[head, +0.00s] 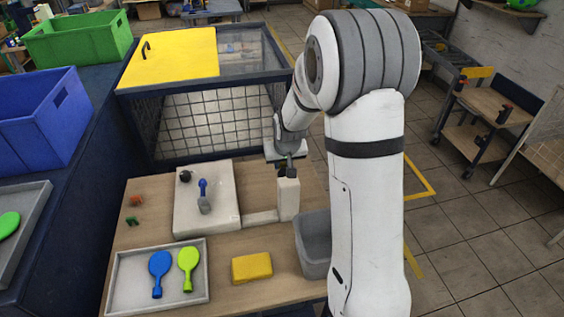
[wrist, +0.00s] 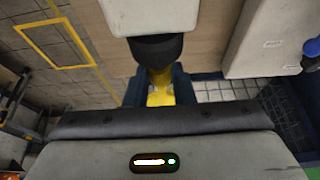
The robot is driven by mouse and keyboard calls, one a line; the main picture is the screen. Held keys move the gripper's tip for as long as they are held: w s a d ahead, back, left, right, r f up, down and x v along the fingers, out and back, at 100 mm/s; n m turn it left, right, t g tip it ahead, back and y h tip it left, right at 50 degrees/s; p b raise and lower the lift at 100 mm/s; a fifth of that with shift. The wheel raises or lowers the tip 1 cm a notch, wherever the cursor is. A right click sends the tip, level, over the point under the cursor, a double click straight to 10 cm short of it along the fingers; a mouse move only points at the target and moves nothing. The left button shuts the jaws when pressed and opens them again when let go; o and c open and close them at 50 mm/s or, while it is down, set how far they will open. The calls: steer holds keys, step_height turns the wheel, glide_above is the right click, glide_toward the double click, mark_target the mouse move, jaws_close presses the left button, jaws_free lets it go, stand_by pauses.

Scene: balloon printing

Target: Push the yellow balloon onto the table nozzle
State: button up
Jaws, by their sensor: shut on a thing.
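The yellow balloon (wrist: 160,95) shows in the wrist view between the two dark fingers of my gripper (wrist: 160,84), which is shut on it. A black rounded piece (wrist: 156,48), apparently the table nozzle, lies right against the balloon's visible end. It sits beside a white block (wrist: 150,15) and hides part of the balloon. I cannot tell how far the balloon is over it. In the head view my gripper (head: 290,162) is just above the white post (head: 288,198) on the table. The balloon cannot be made out there.
A white plate (head: 222,215) with a small blue item (head: 203,188) stands left of the post. A grey tray (head: 117,295) holds blue (head: 159,270) and lime (head: 188,264) balloons. A yellow block (head: 251,267) and grey bin (head: 313,245) are in front; a mesh cage (head: 205,125) stands behind.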

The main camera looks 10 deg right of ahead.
steer(key=shift+s, duration=0.35)
stand_by(0.4)
steer(key=o, duration=0.8)
steer(key=shift+o, duration=0.2)
steer(key=shift+p+v, duration=1.7)
steer(key=shift+v, duration=2.6)
steer(key=shift+r, duration=0.2)
